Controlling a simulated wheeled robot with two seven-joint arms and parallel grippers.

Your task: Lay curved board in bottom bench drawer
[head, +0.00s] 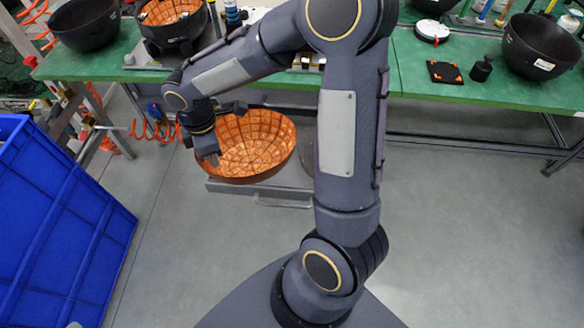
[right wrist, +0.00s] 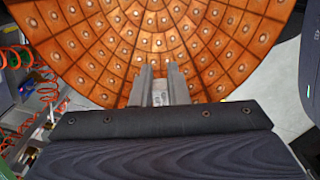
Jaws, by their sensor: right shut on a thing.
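The bottom bench drawer (head: 283,197) shows as a grey tray edge with a handle, below and behind the board. The board hides most of the drawer, so I cannot tell whether they touch. My left gripper is not in view.
A green bench (head: 460,80) spans the back. It bears another orange-lined bowl (head: 172,14), dark bowls (head: 540,45) and small parts. A large blue crate (head: 60,225) stands at the left. Orange coiled hoses (head: 150,130) hang near the bench's left end. Grey floor (head: 470,230) is clear at the right.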

